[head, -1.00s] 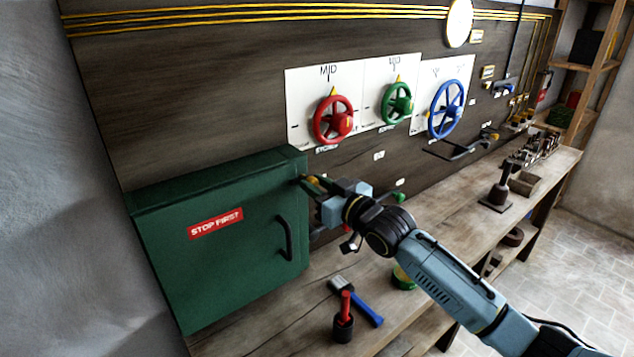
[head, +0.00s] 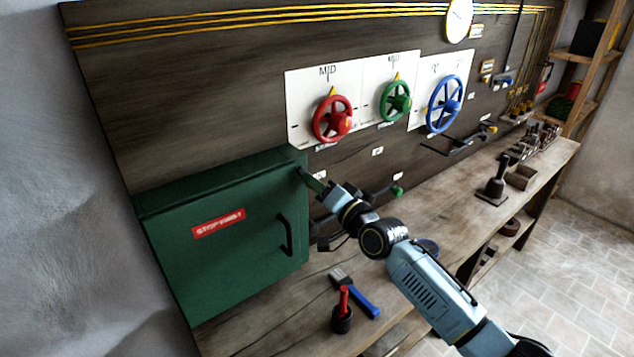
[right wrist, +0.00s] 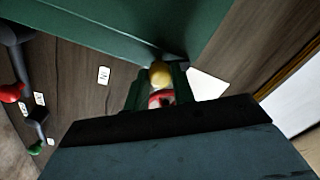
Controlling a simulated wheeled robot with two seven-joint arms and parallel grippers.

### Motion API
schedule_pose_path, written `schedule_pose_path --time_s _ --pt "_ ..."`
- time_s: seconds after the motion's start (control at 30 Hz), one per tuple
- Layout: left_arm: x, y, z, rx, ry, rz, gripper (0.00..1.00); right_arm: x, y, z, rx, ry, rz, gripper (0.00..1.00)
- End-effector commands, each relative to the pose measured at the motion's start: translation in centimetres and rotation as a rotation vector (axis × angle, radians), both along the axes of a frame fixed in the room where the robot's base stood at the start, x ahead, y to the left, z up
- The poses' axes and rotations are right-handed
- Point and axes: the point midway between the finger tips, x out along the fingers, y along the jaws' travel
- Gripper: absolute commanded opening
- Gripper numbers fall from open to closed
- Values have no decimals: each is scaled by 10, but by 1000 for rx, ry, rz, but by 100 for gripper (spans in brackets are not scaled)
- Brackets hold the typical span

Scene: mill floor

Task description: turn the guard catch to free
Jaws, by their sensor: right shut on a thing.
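The green guard box (head: 165,225) stands at the left on the bench, its door with a red label and a black handle (head: 286,236). The guard catch, with a yellow knob (right wrist: 160,74), is by the box's upper right edge. My right gripper (head: 318,187) reaches that edge from the right. In the right wrist view its two green fingers (right wrist: 159,90) are shut around the knob, with a red and white piece just below it. In the head view the gripper hides most of the catch. My left gripper is not in view.
Red (head: 332,119), green (head: 395,101) and blue (head: 444,104) handwheels are on the back board. The bench right of my arm is partly clear.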

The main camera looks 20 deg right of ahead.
Motion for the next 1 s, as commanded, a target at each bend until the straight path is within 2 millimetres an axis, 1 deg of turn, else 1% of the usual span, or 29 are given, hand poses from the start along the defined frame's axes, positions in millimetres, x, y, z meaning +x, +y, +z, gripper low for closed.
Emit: schedule_pose_path --time_s 0.2,0.5,0.73,1.0 --pt "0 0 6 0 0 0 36 0 1 0 186 68 -1 2" --pt "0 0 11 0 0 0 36 0 1 0 378 137 1 2" --pt "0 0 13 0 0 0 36 0 1 -1 455 167 0 2" --pt "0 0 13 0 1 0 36 0 1 -1 485 176 1 2"
